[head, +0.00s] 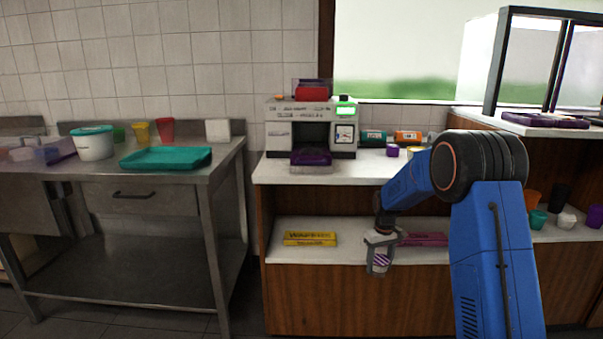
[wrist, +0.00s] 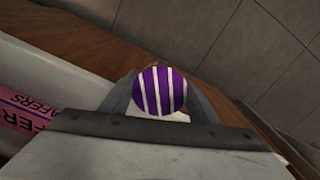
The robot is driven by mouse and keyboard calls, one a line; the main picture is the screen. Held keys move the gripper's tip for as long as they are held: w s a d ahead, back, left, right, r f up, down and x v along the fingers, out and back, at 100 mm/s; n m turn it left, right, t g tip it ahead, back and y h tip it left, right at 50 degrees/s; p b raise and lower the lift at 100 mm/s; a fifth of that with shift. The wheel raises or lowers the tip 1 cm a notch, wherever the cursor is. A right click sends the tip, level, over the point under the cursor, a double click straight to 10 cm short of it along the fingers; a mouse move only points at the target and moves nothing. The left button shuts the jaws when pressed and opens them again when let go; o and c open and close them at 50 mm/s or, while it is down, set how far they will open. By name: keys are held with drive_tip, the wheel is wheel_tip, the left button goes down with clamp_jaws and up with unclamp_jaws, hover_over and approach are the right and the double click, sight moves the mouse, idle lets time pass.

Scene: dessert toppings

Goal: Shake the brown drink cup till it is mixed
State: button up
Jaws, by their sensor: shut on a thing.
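My gripper (head: 381,243) is shut on a purple-and-white striped thing (head: 380,262), in front of the counter's lower shelf. In the wrist view, its round striped face (wrist: 158,90) sits between the two fingers of my gripper (wrist: 160,102). The rest of it is hidden by the gripper, so I cannot tell whether it is a cup or see any brown on it. I make out no clearly brown drink cup elsewhere.
A yellow box (head: 310,239) and a pink wafers box (head: 424,239) lie on the lower shelf (head: 350,254). A machine (head: 312,128) stands on the counter above. A steel table (head: 150,178) with a teal tray (head: 166,158) is at left. Several cups stand at right.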

sight(380, 259)
drive_tip(key=r, duration=0.4)
drive_tip(key=shift+w+d+r, duration=0.1)
drive_tip(key=shift+w+r, duration=0.1)
drive_tip(key=shift+r, duration=0.2)
wheel_tip(380, 259, down, 6)
drive_tip(key=shift+f, duration=0.1)
wheel_tip(380, 259, up, 6)
drive_tip(key=shift+w+r, duration=0.15)
drive_tip(key=shift+r, duration=0.1)
wheel_tip(380, 259, down, 6)
drive_tip(key=shift+r, duration=0.1)
drive_tip(key=shift+f, duration=0.3)
drive_tip(key=shift+r, duration=0.15)
drive_tip(key=shift+s, duration=0.2)
drive_tip(key=shift+f, duration=0.2)
